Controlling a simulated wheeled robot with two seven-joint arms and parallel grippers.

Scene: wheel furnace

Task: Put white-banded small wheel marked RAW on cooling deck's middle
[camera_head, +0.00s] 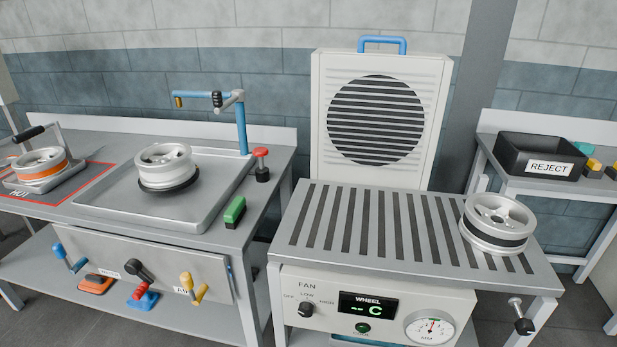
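A pale silver wheel (163,160) sits on a dark round base in the shallow metal tray on the left bench. No RAW mark is readable on it, and I cannot tell whether its band is white. The slatted cooling deck (375,262) stands right of centre, and its middle is bare. A silver wheel with a black band (497,224) rests at the deck's right end. An orange-banded wheel (40,165) sits in a small handled carrier at the far left. Neither of my grippers is in view.
A blue swing arm (241,120) rises behind the tray (110,202). A red knob (261,160) and green block (235,211) stand on the bench's right side. A large fan box (325,110) stands behind the deck. A black REJECT bin (515,152) is at right.

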